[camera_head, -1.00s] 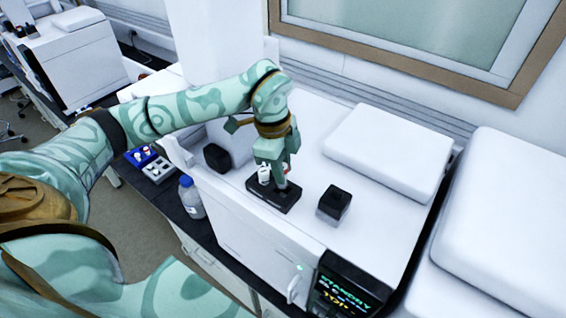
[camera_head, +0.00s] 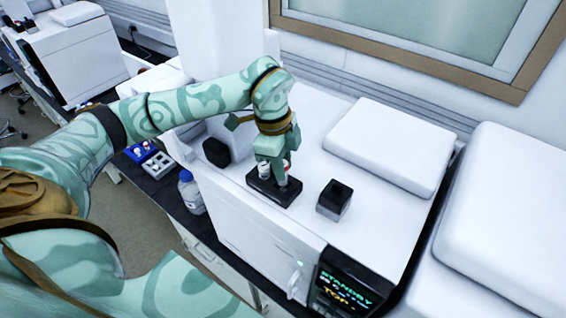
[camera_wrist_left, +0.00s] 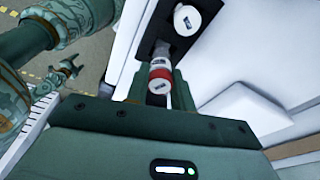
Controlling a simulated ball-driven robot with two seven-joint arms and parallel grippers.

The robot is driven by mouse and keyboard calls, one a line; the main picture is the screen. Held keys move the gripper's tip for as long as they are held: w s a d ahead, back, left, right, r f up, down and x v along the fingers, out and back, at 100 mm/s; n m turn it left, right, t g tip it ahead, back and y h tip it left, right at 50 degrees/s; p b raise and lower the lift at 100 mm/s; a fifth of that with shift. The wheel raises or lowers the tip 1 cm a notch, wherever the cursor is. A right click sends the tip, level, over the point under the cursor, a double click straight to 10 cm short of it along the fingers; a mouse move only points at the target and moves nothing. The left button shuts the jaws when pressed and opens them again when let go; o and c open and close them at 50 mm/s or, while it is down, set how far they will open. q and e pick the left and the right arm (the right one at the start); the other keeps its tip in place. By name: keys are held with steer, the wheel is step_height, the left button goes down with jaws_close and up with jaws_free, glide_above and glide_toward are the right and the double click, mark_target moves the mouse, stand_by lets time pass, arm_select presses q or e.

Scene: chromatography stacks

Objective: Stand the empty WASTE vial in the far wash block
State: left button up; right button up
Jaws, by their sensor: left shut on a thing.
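My left gripper (camera_head: 279,180) points down at a black holder (camera_head: 290,195) on top of the white instrument. It is shut on a vial with a red band (camera_wrist_left: 160,75), seen between its fingers in the left wrist view; its label is too small to read. A white-capped vial (camera_wrist_left: 187,19) stands in the holder beside it; it also shows in the head view (camera_head: 263,168). One dark block (camera_head: 334,200) stands right of the holder and another (camera_head: 216,152) behind it to the left. I cannot tell which is the far wash block. My right gripper (camera_wrist_left: 66,70) shows small in the left wrist view.
White covers (camera_head: 392,143) lie on the right. A blue-capped bottle (camera_head: 190,192), a blue rack (camera_head: 141,152) and a grey rack (camera_head: 158,167) stand on the lower dark bench at left. The white top between the holder and the right-hand block is clear.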

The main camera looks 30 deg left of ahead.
arm_select(q)
steer(key=shift+f, duration=0.15)
steer(key=shift+w+f+b, duration=0.1)
steer(key=shift+f+b, duration=0.95)
steer(key=shift+f, duration=0.2)
steer(key=shift+f+b, duration=0.5)
steer(key=shift+f, duration=0.1)
steer(key=o, duration=1.4)
